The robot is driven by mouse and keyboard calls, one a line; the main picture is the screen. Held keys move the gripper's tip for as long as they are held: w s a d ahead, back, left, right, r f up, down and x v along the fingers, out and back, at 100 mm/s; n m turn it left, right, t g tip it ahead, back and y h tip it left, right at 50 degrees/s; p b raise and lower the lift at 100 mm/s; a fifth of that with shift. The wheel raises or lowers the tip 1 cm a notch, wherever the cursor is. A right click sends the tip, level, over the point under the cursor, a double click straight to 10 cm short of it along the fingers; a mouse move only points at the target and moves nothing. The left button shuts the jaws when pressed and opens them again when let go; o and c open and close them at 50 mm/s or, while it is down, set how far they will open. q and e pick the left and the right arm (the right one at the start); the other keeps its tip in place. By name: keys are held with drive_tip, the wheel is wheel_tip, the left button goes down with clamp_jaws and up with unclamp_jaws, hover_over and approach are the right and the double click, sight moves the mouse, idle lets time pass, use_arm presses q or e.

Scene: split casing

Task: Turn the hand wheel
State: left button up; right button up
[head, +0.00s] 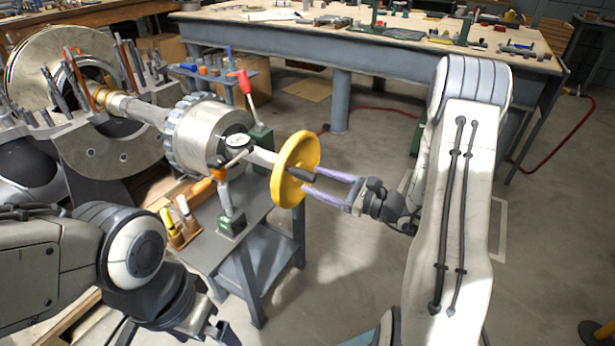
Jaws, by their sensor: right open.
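The yellow hand wheel (284,163) sits on the end of a pale shaft, to the right of a grey cylindrical part with a toothed ring. A dark handle (302,174) sticks out from the wheel's near face toward the right. My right gripper (311,183) comes in from the right with its two purple fingers apart. The fingertips are close to the wheel's face, one on either side of the dark handle; I cannot tell whether they touch it. My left gripper (215,328) is low at the bottom, far from the wheel, and its fingers are not clear.
The split casing (122,150) with upright studs stands at the left. A grey stand (262,225) under the shaft carries a dial gauge (237,141), a red-handled tool (245,82) and orange-handled tools. A long workbench (345,42) crosses the back. Floor below the wheel is clear.

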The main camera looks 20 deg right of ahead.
drive_tip(key=shift+x, duration=1.7)
clamp_jaws()
drive_tip(key=shift+r, duration=0.1)
